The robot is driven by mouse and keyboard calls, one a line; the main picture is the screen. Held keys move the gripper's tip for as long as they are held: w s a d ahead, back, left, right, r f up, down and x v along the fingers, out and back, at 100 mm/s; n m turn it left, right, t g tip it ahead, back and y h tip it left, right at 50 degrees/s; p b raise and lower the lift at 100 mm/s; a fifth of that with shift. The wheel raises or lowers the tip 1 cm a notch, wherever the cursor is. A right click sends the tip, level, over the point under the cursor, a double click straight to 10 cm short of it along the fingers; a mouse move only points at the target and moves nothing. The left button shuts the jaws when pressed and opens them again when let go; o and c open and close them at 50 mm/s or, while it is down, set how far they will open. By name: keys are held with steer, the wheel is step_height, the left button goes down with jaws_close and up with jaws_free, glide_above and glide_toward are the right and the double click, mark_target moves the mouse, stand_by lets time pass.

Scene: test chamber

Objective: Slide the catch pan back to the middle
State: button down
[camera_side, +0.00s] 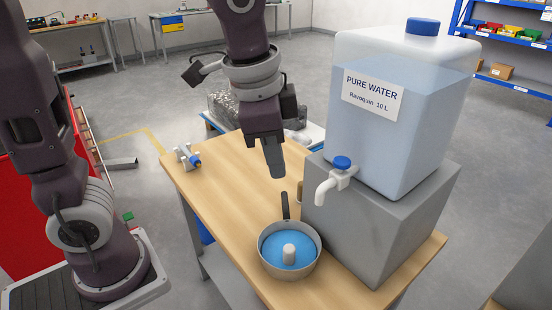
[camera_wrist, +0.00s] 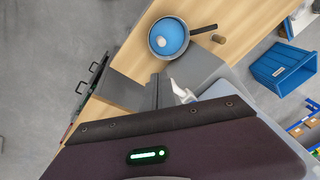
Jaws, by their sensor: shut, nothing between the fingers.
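The catch pan (camera_side: 262,262) is a round metal pan with a dark handle (camera_side: 285,204), standing near the front edge of the wooden table. It holds blue liquid and a pale upright cylinder (camera_side: 289,254). The pan also shows in the wrist view (camera_wrist: 154,50), its handle pointing right. My gripper (camera_side: 275,174) is shut and empty. It hangs above the table, behind and above the pan handle, and does not touch the pan. In the side view, the white tap (camera_side: 328,190) with a blue knob is to the right of and above the pan.
A clear water tank (camera_side: 385,135) stands on a grey block (camera_side: 375,235) to the right. A white and blue fitting (camera_side: 188,157) lies at the table's left edge. A small brown cork-like piece (camera_wrist: 219,39) is near the handle. The table (camera_side: 225,190) is bare left of the pan.

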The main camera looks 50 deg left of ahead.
steer(key=c, duration=2.1)
jaws_free()
steer(key=o, duration=0.6)
steer(key=w+a+f+m, duration=0.1)
steer(key=f, duration=0.1)
steer(key=w+a+f+m, duration=0.1)
steer(key=f, duration=0.1)
steer(key=w+a+f+m, duration=0.1)
steer(key=f, duration=0.1)
steer(key=shift+a+m+y, duration=0.2)
steer(key=shift+m+y, duration=0.1)
steer(key=shift+y, duration=0.1)
steer(key=m+g+h, duration=0.1)
steer(key=m+h, duration=0.1)
steer(key=m, duration=1.2)
glide_above(260, 240)
step_height(260, 240, down, 18)
steer(key=f, duration=0.1)
steer(key=shift+s+a, duration=0.15)
steer(key=shift+s, duration=0.25)
steer(key=shift+w+d+f, duration=0.1)
steer(key=shift+w+f, duration=0.05)
steer(key=shift+f, duration=1)
steer(key=shift+w+d+f, duration=0.1)
steer(key=shift+f, duration=1.05)
steer(key=shift+w+d+f, duration=0.1)
steer(key=shift+w+f, duration=0.05)
steer(key=shift+f, duration=1)
steer(key=shift+c, duration=0.5)
